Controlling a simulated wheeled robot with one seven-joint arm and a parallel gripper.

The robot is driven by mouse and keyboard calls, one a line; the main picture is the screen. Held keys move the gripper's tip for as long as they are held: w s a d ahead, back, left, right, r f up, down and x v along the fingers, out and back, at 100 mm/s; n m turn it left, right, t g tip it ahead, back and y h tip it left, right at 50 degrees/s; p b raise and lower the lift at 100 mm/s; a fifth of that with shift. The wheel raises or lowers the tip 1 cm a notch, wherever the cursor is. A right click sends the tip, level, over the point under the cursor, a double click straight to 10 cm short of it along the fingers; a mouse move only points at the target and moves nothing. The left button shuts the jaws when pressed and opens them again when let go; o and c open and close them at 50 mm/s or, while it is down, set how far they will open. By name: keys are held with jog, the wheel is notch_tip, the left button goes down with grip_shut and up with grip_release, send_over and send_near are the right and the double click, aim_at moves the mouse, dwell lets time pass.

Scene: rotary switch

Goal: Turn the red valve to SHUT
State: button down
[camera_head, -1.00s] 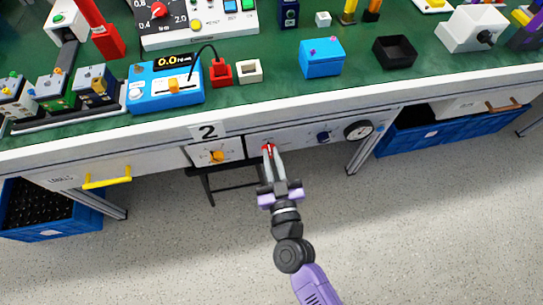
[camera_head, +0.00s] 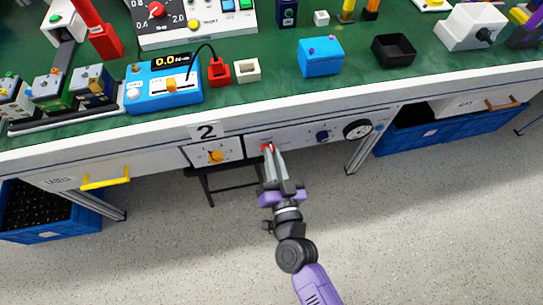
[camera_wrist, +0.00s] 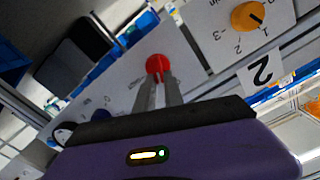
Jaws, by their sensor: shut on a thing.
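The red valve (camera_head: 268,147) is a small knob on the white front panel (camera_head: 296,137) under the bench edge. In the wrist view the red valve (camera_wrist: 156,65) shows as a round red knob just past my fingertips. My gripper (camera_head: 270,152) reaches it from the front, with its fingers close together and shut on the valve. The gripper (camera_wrist: 156,80) also shows in the wrist view, with the fingertips at the knob's edge. The fingers partly cover the knob, and its SHUT marking is not readable.
A yellow-orange knob (camera_head: 216,157) sits left of the valve, under the "2" sign (camera_head: 207,132). A blue knob (camera_head: 322,136) and a round gauge (camera_head: 358,130) are to the right. A yellow drawer handle (camera_head: 106,178) juts out at left. The floor in front is clear.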

jog(key=shift+w+d+f+m+b, duration=0.2)
jog(key=shift+m+b, duration=0.5)
jog(key=shift+m, duration=1.45)
jog(key=shift+s+d+f+m+b, duration=0.25)
jog(key=shift+m+b, duration=0.4)
jog(key=shift+m, duration=1.55)
jog(key=shift+w+f+m+b, duration=0.25)
jog(key=shift+m+b, duration=0.45)
jog(key=shift+m, duration=1.45)
jog(key=shift+s+f, duration=0.1)
jog(key=c, duration=1.4)
grip_release()
jog(key=shift+c, duration=0.2)
jog(key=v, duration=0.7)
jog(key=shift+s+b, duration=0.4)
jog(key=shift+b, duration=0.05)
